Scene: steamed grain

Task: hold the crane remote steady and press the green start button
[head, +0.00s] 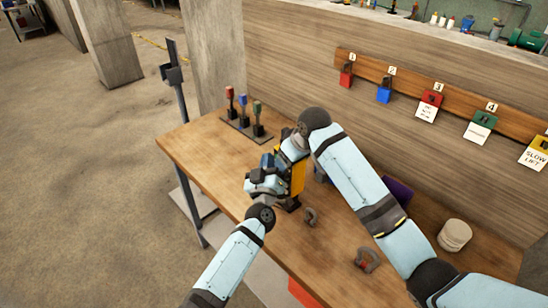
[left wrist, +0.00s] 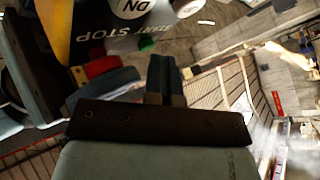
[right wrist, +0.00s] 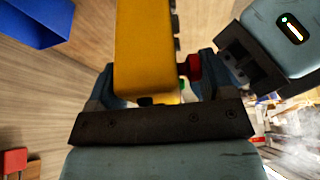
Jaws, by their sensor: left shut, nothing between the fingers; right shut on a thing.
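The yellow crane remote (head: 298,178) is held above the workbench, and fills the top middle of the right wrist view (right wrist: 143,45). My right gripper (right wrist: 156,78) is shut on the remote, one finger on each side. In the left wrist view the remote's dark face has START and STOP labels, a green button (left wrist: 146,44) and a red button (left wrist: 101,66). My left gripper (left wrist: 165,68) is shut and empty, its fingertips close beside the green button. I cannot tell whether they touch it. In the head view my left gripper (head: 266,178) is left of the remote.
Numbered locks and tags hang on a wooden rail (head: 400,84) behind. The bench's left end is mostly clear.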

